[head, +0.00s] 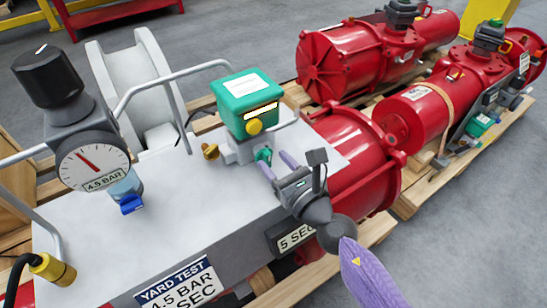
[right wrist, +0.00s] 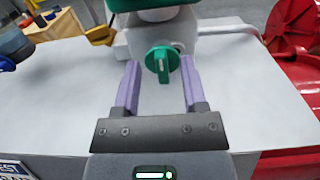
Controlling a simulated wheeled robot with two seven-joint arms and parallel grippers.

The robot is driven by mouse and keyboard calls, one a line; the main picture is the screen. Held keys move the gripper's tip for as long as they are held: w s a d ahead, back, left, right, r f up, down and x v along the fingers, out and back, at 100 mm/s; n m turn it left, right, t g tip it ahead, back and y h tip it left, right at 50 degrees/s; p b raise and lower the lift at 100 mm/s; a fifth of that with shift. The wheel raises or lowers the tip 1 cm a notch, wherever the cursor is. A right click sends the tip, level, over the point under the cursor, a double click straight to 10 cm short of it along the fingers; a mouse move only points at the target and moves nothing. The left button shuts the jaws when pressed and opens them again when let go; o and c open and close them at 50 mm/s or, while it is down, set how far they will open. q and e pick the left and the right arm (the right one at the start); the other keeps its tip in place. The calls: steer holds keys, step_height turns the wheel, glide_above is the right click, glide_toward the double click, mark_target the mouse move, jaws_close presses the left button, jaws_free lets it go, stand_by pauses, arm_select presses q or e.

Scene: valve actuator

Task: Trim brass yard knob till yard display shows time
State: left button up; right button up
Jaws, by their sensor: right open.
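A brass knob (head: 210,151) sits at the left foot of a green-topped valve unit (head: 249,92) on the white bench; it also shows at the upper left of the right wrist view (right wrist: 98,35). A small pale display strip (head: 261,111) is on the green box; its text is too small to read. A green knob (right wrist: 162,64) projects from the unit's front. My right gripper (head: 277,166) is open, its purple fingers either side of the green knob and slightly short of it, with gaps visible. The brass knob lies left of this gripper. My left gripper is out of view.
A pressure gauge (head: 93,160) labelled 4.5 BAR stands left with a black knob (head: 47,75) above and a blue valve (head: 131,203) beside it. A 5 SEC plate (head: 295,237) is on the bench front. Red cylinders (head: 355,165) lie right. Bare bench top separates gauge and unit.

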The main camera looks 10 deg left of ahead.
steer(key=shift+w+a, duration=0.5)
jaws_close()
